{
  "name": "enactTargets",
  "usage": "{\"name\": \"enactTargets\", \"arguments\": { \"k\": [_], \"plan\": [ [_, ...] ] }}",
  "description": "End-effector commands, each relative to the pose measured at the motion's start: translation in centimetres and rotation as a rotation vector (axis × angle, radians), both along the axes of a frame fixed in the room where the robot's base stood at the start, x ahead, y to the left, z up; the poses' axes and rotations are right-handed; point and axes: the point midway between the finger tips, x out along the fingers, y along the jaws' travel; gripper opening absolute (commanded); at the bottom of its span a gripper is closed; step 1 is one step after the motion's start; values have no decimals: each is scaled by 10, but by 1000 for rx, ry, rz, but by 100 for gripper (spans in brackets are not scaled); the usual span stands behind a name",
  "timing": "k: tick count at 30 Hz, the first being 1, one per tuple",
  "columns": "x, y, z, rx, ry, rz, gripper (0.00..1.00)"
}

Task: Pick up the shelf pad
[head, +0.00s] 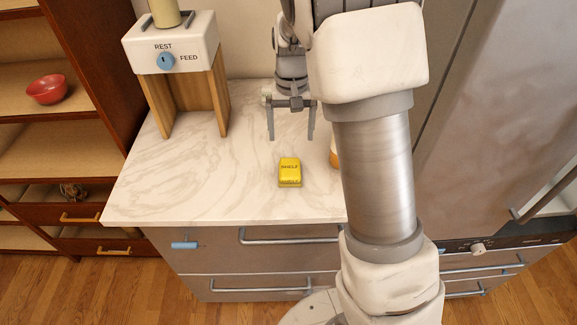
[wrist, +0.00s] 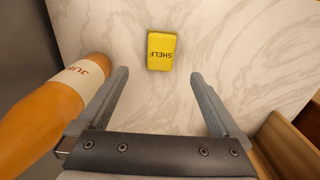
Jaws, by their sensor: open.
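The shelf pad (head: 290,171) is a small yellow block marked "SHELF" on the marble counter, near its front edge. In the wrist view the pad (wrist: 162,52) lies flat beyond my fingertips, roughly centred between them, with its lettering upside down. My gripper (head: 291,138) is open and empty, its fingers pointing down over the counter behind the pad. In the wrist view my gripper (wrist: 160,72) shows both fingers spread wide, with nothing between them but bare counter.
An orange bottle with a white label (wrist: 68,88) stands close beside my left finger in the wrist view; my arm mostly hides it in the head view. A dispenser (head: 170,48) on wooden legs stands at the counter's left. A red bowl (head: 47,89) sits on a shelf. Counter (head: 200,180) left of the pad is clear.

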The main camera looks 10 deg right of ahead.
Motion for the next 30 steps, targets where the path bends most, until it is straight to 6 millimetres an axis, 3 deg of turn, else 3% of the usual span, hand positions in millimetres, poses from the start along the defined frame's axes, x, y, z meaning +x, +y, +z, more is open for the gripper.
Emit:
{"name": "enactTargets", "arguments": {
  "k": [3,10,20,30],
  "plan": [
    [-1,0,-29,-1,6,-1,100],
    [-1,0,-74,0,4,-1,100],
    [2,0,-98,0,1,0,100],
    [9,0,-139,0,2,-1,100]
  ]
}}
